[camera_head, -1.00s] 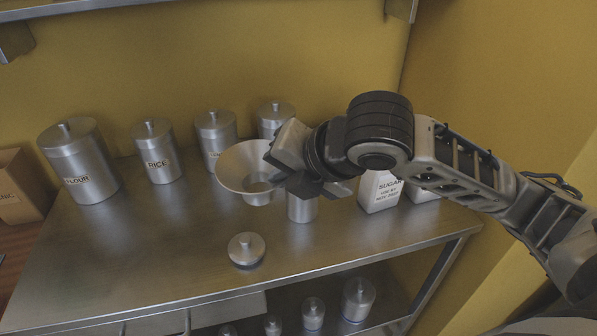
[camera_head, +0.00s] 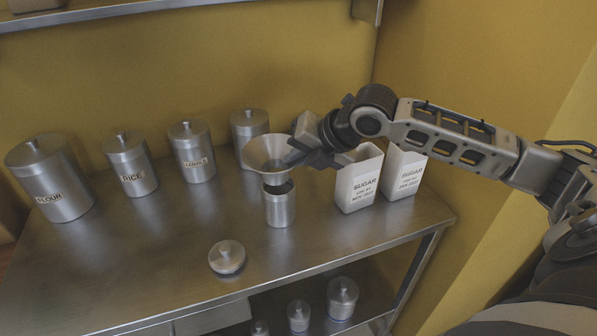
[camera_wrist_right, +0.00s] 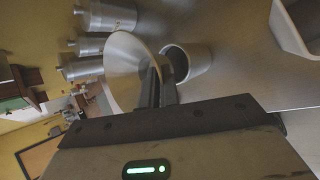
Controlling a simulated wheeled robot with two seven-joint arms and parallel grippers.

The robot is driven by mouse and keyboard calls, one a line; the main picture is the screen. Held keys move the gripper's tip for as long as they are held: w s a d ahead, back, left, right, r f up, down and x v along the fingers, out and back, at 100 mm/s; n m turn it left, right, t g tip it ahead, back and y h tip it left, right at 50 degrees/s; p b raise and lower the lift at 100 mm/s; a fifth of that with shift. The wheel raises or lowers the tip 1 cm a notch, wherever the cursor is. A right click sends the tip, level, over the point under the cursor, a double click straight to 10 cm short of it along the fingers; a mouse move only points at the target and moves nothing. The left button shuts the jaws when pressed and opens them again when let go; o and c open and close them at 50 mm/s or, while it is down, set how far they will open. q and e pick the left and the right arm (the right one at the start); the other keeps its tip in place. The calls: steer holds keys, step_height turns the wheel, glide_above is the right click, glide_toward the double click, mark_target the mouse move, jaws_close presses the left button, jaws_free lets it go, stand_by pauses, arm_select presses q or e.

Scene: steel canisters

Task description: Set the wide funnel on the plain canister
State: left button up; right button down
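The wide metal funnel (camera_head: 256,148) is held mouth up, slightly tilted, above the plain canister (camera_head: 280,208). The canister is small, steel, unlabelled and lidless, upright on the table. My right gripper (camera_head: 297,152) is shut on the funnel's right side. The right wrist view shows the funnel (camera_wrist_right: 122,70) beside the gripper fingers (camera_wrist_right: 157,88), with the canister (camera_wrist_right: 197,60) and its dark open mouth close by. The spout's lower end sits close over the canister's rim; whether they touch I cannot tell. My left gripper is not in view.
Several lidded canisters, including flour (camera_head: 55,180) and rice (camera_head: 130,165), line the table's back. Two white sugar containers (camera_head: 358,180) (camera_head: 406,172) stand right of the plain canister. A loose round lid (camera_head: 227,258) lies in front. The steel table (camera_head: 130,250) is clear at front left.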

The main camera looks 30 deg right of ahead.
steer(key=f, duration=0.4)
steer(key=shift+w+d, duration=0.2)
steer(key=shift+d, duration=0.1)
steer(key=shift+f, duration=0.1)
